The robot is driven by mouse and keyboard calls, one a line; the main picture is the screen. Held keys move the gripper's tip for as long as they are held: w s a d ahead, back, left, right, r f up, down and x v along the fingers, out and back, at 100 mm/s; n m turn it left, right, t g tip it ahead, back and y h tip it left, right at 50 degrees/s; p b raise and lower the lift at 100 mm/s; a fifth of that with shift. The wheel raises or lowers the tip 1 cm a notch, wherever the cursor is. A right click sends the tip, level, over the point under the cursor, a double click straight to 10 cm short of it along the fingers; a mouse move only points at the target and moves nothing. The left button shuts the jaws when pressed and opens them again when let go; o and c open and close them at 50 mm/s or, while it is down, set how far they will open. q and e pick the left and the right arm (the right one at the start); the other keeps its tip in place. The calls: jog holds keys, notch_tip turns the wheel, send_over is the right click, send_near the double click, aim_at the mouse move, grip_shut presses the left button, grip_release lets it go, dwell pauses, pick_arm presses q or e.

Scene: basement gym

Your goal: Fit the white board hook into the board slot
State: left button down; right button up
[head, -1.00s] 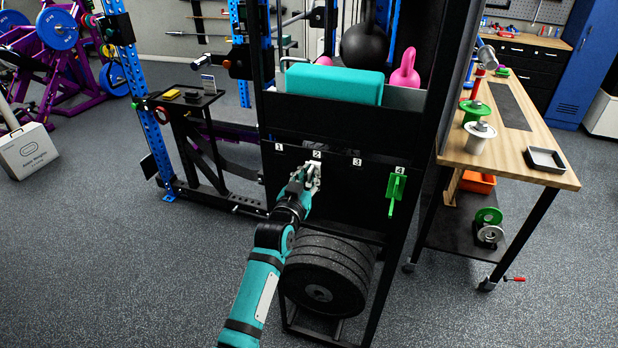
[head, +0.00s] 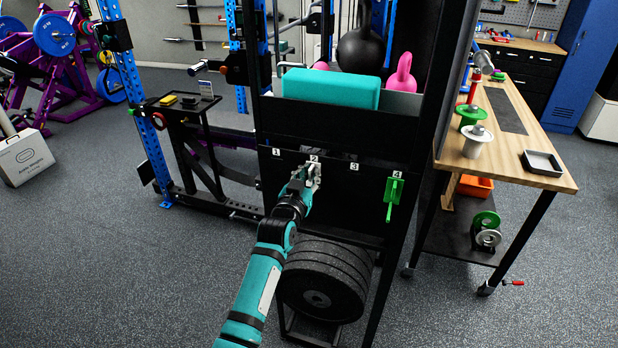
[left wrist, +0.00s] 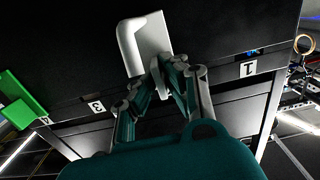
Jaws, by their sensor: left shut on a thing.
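The white board hook (left wrist: 147,42) is in the fingers of my left gripper (left wrist: 172,68), which is shut on it. In the head view my left gripper (head: 308,182) is at the black board (head: 345,210), just below label 2 (head: 314,160). Only a small pale part of the hook (head: 315,171) shows there. In the left wrist view the hook is against or very close to the board face, between labels 3 and 1. The slot is hidden, and I cannot tell whether the hook is seated in it. My right gripper is not in view.
A green hook (head: 392,197) hangs on the board under label 4. A teal block (head: 330,88) and a pink kettlebell (head: 401,72) sit above the board. Black weight plates (head: 322,285) stand below it. A wooden workbench (head: 509,150) is at the right.

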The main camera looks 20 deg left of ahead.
pick_arm(q)
jog(key=shift+r, duration=0.1)
dwell(0.3)
jog(key=c, duration=1.4)
grip_release()
jog(key=shift+o, duration=0.2)
jog(key=shift+s, duration=0.25)
jog(key=s, duration=1.1)
jog(key=shift+s+a, duration=0.15)
jog(key=shift+s, duration=0.05)
